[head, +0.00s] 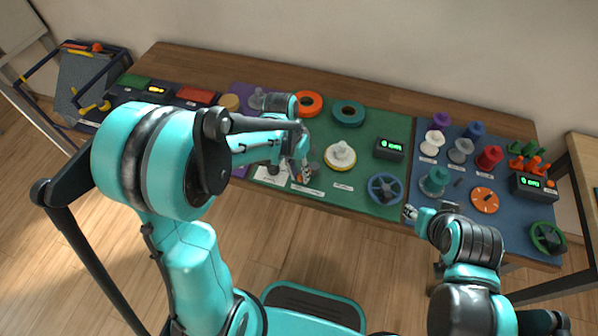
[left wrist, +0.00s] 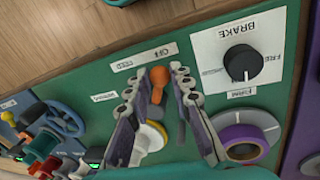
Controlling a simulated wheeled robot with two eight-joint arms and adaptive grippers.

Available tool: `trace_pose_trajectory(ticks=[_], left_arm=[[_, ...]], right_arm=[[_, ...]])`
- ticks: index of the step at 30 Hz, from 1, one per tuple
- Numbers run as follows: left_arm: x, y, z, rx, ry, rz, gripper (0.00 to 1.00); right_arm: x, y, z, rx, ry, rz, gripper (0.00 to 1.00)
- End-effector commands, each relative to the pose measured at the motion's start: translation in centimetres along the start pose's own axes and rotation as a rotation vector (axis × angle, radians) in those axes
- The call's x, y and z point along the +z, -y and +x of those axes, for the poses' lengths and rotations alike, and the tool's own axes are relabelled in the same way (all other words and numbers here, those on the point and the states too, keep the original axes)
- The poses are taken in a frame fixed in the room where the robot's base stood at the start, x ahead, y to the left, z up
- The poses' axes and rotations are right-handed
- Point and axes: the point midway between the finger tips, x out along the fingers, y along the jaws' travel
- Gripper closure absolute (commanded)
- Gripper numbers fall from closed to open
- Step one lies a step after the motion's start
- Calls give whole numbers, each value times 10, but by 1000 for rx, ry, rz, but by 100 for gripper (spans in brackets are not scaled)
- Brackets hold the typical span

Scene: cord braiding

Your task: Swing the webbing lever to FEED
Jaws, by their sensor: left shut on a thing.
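The webbing lever has an orange knob (left wrist: 158,84), which shows between the fingers of my left gripper (left wrist: 167,76) in the left wrist view. My left gripper is closed around the lever, at the OFF label (left wrist: 159,52). The FEED label (left wrist: 124,65) lies to the left of OFF in this view.
A black BRAKE knob (left wrist: 241,63) on a white plate is beside the lever, its mark towards FIRM. A white and yellow spool (head: 340,156), a blue handwheel (head: 385,188) and a black display box (head: 389,149) stand on the green panel. Several coloured spools crowd the blue panel.

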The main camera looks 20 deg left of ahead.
Motion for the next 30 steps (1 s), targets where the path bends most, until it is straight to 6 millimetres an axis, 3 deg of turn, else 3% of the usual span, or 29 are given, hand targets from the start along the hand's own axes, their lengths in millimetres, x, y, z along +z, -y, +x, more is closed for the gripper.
trace_pose_trajectory(ticks=[30], left_arm=[[0, -47, 10, 0, -162, -829, 100]], right_arm=[[-3, 0, -4, 0, 0, 0, 60]])
